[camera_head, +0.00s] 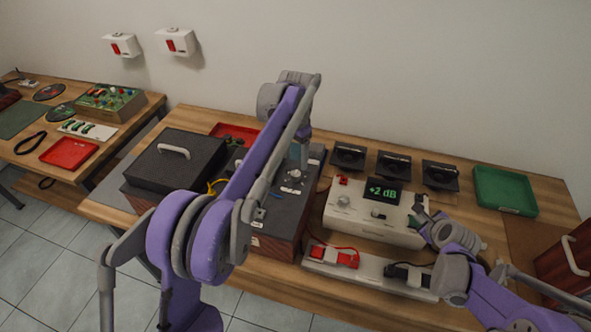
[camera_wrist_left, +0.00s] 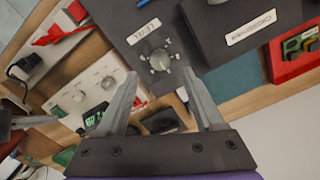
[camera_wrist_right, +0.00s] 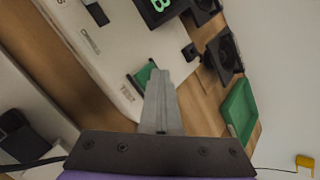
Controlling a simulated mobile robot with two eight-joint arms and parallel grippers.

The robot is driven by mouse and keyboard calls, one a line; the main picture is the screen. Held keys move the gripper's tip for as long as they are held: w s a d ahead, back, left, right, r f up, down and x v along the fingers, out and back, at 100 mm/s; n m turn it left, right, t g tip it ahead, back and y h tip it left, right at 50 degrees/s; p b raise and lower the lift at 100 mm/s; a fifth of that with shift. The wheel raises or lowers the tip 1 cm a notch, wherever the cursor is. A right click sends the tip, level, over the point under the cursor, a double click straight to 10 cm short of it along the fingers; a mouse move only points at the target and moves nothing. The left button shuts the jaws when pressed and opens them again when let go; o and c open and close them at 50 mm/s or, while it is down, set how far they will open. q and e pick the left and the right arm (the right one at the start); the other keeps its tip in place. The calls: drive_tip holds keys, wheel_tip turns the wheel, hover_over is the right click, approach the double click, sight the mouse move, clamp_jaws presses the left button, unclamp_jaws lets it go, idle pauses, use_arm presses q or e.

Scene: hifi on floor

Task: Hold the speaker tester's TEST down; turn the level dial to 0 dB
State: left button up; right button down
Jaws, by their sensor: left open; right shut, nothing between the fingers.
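The speaker tester (camera_head: 340,222) is a white box whose lit display (camera_head: 383,190) reads +2 dB. Its green TEST key (camera_wrist_right: 143,76) shows beside the TEST label in the right wrist view. My right gripper (camera_wrist_right: 158,72) is shut and empty, its tips at the key and partly covering it; I cannot tell how far the key is pressed. The silver level dial (camera_wrist_left: 160,60) stands on the dark amplifier (camera_head: 257,237) by the LEVEL label. My left gripper (camera_wrist_left: 160,77) is open, pointing at the dial, with one finger on either side of it in view. Whether they touch it is unclear.
Several black speakers (camera_head: 392,165) stand behind the tester, with a green tray (camera_head: 505,191) to their right. A strip with a red connector (camera_head: 335,257) and a black one lies in front. A dark handled lid (camera_head: 175,160) is at the left.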

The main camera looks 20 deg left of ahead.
sight(296, 173)
use_arm(q)
wheel_tip(296, 173, down, 6)
drive_tip(key=shift+r, duration=0.1)
drive_tip(key=shift+c, duration=0.2)
clamp_jaws()
idle(0.3)
